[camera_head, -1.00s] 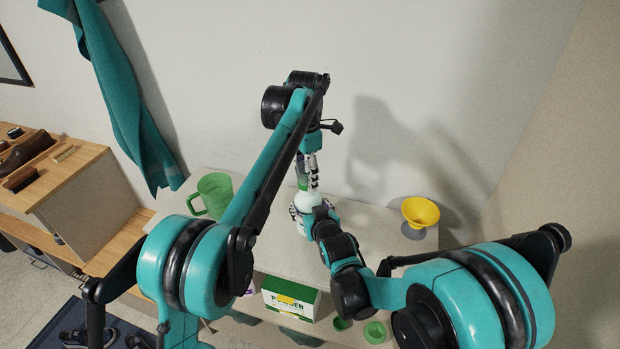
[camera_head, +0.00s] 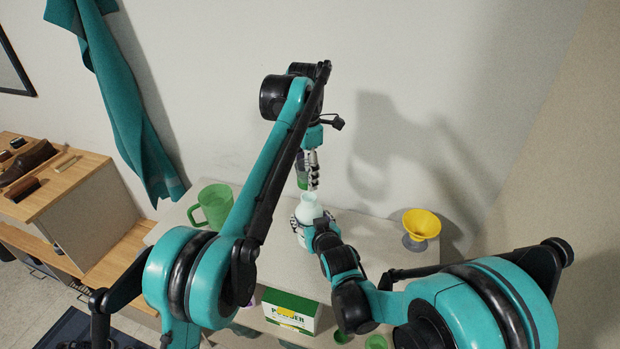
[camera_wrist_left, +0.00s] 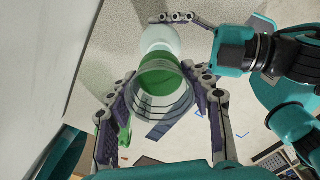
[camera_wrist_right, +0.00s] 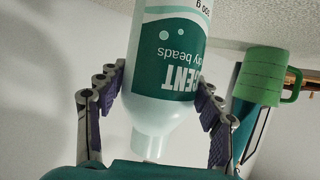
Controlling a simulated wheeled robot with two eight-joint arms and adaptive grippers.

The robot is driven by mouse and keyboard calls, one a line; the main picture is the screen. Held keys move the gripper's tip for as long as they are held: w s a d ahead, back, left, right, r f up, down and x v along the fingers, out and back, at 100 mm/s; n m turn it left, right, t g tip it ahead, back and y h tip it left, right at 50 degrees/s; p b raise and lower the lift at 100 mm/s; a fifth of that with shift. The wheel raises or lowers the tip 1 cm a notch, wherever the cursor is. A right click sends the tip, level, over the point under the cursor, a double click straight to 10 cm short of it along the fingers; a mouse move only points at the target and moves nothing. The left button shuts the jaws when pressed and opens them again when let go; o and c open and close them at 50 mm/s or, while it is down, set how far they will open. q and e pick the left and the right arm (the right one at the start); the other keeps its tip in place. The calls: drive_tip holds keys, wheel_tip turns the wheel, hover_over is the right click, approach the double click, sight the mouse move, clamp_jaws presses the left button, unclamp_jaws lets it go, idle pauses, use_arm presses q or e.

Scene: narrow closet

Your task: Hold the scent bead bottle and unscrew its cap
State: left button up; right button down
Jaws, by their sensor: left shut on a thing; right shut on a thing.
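The scent bead bottle (camera_head: 309,207) is pale with a teal label and stands upright on the table. In the right wrist view the bottle (camera_wrist_right: 165,60) shows its label and bare white neck. My right gripper (camera_head: 300,222) is shut around the bottle's body, with a finger on each side. My left gripper (camera_head: 308,180) is above the bottle, shut on the green cap (camera_head: 302,181), with a visible gap between cap and neck. In the left wrist view the cap (camera_wrist_left: 160,78), with a clear upper part, sits between the fingers, the bottle beyond it.
A green mug (camera_head: 213,205) stands left of the bottle and a yellow cup on a grey foot (camera_head: 421,226) to the right. A powder box (camera_head: 290,312) is at the front. The wall is close behind; a teal towel hangs left.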

drive_tip(key=shift+c, duration=1.2)
unclamp_jaws()
